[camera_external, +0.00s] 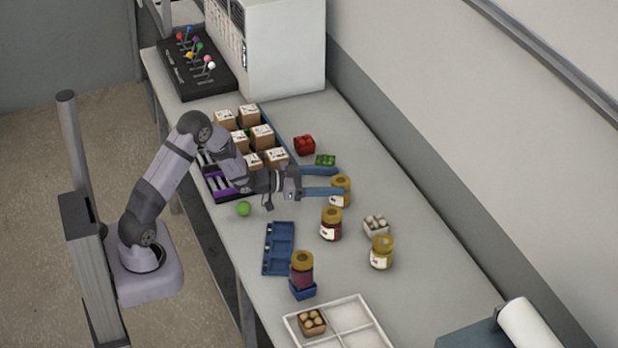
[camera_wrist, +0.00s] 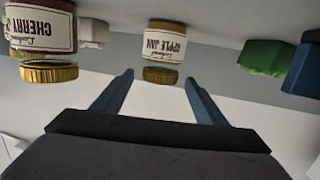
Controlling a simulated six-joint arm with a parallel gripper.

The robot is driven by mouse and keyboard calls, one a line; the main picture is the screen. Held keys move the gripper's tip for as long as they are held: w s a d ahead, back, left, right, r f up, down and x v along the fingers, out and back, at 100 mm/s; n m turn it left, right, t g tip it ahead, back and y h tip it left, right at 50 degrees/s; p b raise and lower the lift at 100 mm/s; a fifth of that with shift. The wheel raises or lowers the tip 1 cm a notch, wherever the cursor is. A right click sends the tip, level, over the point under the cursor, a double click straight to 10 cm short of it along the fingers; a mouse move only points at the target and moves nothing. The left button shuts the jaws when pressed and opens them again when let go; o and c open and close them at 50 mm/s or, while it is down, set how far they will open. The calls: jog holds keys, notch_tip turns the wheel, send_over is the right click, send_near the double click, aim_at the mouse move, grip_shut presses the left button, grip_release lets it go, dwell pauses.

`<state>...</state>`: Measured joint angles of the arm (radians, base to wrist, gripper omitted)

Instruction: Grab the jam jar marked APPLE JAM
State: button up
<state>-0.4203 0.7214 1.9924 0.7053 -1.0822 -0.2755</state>
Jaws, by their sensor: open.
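The jar labelled APPLE JAM (camera_wrist: 165,46) has a gold lid and a pale label. It appears upside down in the wrist view, centred beyond my fingertips. In the external view this jar (camera_external: 341,197) stands on the bench at the ends of my blue fingers, partly covered by one of them. My gripper (camera_external: 341,181) is open and held level, reaching right. In the wrist view my gripper (camera_wrist: 160,76) shows both fingers spread, one on each side of the jar's line. I cannot tell whether the jar is between the fingers or just past them.
A jar labelled CHERRY (camera_wrist: 42,28) is at the left. In the external view a dark red jar (camera_external: 331,226) and a yellow jar (camera_external: 381,254) stand nearby. A green punnet (camera_external: 325,160) is close behind my gripper.

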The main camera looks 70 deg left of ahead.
aim_at(344, 180)
jog(key=shift+p+x, duration=1.35)
jog(key=shift+x, duration=2.15)
jog(key=shift+f, duration=0.1)
jog(key=shift+c, duration=0.6)
jog(key=c, duration=1.3)
jog(key=shift+r, duration=0.2)
